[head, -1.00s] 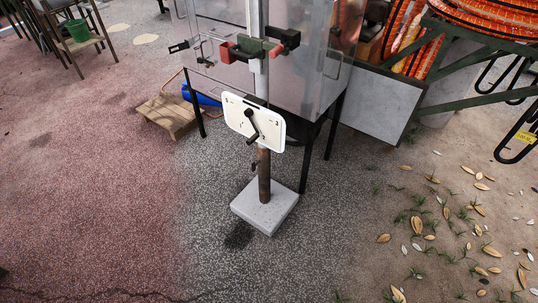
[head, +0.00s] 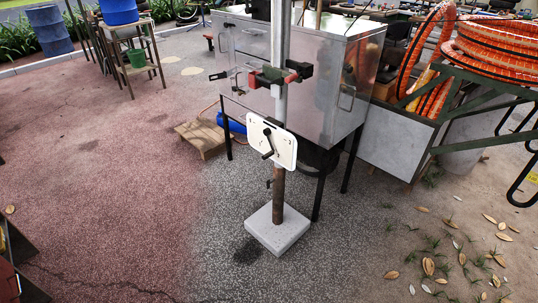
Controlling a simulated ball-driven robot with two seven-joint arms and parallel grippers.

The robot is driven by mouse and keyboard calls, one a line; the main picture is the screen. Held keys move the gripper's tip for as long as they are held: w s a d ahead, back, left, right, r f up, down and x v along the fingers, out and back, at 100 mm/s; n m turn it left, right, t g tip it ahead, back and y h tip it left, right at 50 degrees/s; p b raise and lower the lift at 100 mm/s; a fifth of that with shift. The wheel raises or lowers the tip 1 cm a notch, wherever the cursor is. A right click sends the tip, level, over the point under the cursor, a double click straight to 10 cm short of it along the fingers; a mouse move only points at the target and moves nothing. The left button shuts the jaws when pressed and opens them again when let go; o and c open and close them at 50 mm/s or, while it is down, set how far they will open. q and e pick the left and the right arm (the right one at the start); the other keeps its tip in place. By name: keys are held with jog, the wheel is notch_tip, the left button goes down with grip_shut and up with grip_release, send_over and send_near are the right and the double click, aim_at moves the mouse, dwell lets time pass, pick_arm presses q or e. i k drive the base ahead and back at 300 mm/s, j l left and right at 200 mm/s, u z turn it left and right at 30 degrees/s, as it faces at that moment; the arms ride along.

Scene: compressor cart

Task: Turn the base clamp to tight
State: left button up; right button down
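A stand with a grey pole (head: 279,105) rises from a pale square base block (head: 277,232) on the ground. I cannot tell which of these is the base clamp. A red, green and black fitting (head: 273,77) sits higher on the pole. Neither of my grippers shows.
A large metal cabinet (head: 325,75) on black legs stands right behind the pole. A wooden pallet (head: 203,138) lies behind left. Orange hose coils (head: 495,45) sit on a green frame at right. The reddish paving (head: 110,190) at left is largely clear.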

aim_at(268, 183)
jog(key=i+j+z, duration=0.4)
jog(key=i, duration=0.3)
jog(key=i+j+z, duration=0.45)
jog(key=i+j, duration=0.15)
